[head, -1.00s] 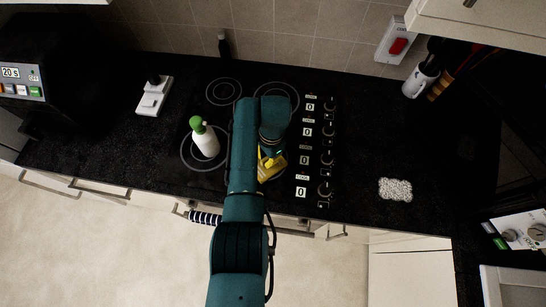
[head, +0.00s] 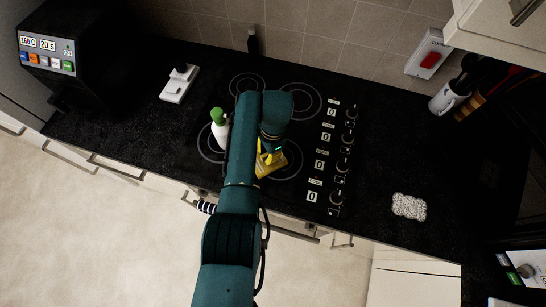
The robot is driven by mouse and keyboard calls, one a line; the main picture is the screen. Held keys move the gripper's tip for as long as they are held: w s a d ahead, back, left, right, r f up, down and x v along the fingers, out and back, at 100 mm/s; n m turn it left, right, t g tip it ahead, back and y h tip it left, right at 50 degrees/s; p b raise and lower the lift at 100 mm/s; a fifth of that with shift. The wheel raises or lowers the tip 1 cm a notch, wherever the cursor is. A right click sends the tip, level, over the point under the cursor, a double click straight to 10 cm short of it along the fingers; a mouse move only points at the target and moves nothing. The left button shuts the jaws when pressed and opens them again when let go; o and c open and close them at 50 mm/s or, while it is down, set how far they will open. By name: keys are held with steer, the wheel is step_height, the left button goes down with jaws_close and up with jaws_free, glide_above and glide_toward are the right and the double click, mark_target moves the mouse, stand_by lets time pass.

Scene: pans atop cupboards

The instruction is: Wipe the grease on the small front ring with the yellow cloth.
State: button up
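The yellow cloth (head: 271,164) lies over the left part of the front right ring (head: 296,165) on the black hob. This ring looks like the smaller of the two front ones. My gripper (head: 267,156) points down on the cloth; its fingers appear shut on it, though my arm hides part of them. I cannot make out any grease; the cloth and my arm cover part of the ring.
A white bottle with a green cap (head: 219,128) stands on the front left ring, close left of my arm. Knobs (head: 342,166) line the hob's right side. A pale knobbly pad (head: 409,206) lies on the clear right worktop.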

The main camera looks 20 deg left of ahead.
steer(key=shift+f+b, duration=0.65)
steer(key=shift+f, duration=0.05)
stand_by(0.4)
jaws_close()
step_height(320, 180, up, 5)
steer(key=p, duration=0.5)
steer(key=shift+r, duration=0.15)
